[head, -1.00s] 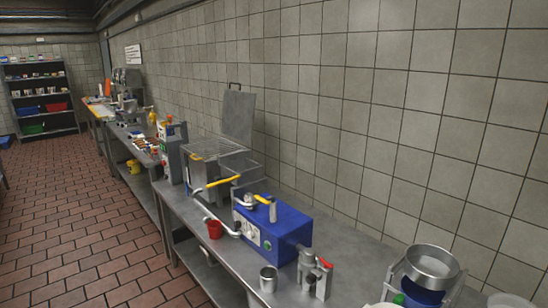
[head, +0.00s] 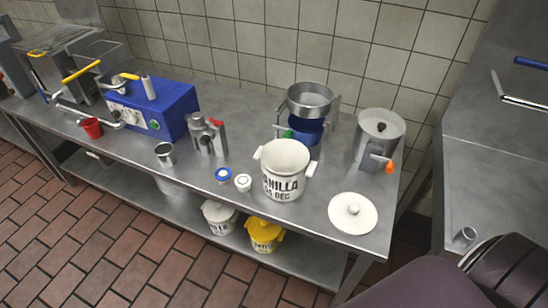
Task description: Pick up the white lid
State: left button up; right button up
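The white lid (head: 353,214) is round with a small knob on top. It lies flat, knob up, on the steel table (head: 315,240) near its right front corner. Left of it stands a white bucket (head: 284,172) with "VANILLA" lettering and side handles; it is open at the top. The lid is apart from the bucket. Neither of my grippers shows in the head view.
A silver pot with an orange-handled tap (head: 380,135) stands behind the lid. A sieve stand (head: 310,100), a blue machine (head: 160,108) and a metal cup (head: 165,154) are farther left. White (head: 219,215) and yellow (head: 264,232) buckets sit on the lower shelf.

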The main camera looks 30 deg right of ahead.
aim_at(352, 214)
jog(key=z, duration=1.55)
jog(key=l, duration=0.45)
jog(key=i+l, duration=0.15)
jog(key=l, duration=0.7)
jog(key=i, duration=0.05)
